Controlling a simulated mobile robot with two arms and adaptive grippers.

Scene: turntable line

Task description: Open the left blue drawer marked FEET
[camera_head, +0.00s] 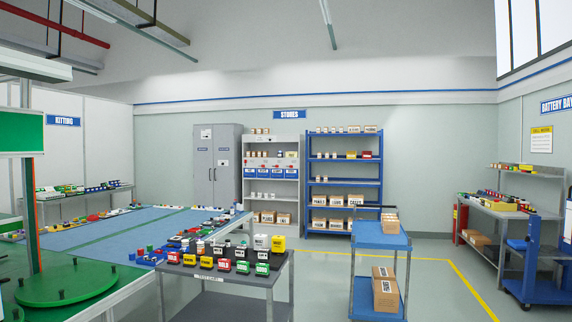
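A row of several small blue drawers or bins sits in the white shelf unit (271,201) at the far wall, left of the blue rack. Each has a pale label, too small to read for certain, so I cannot tell which one says FEET. The leftmost blue drawer (250,173) looks shut, but it is too far off to be sure. Neither of my grippers shows in this view.
A grey cart (187,272) with coloured blocks stands close in front. A blue cart (379,238) with cardboard boxes stands right of centre. A blue-topped table (125,235) and green turntable (65,285) fill the left. The floor (425,285) is open on the right.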

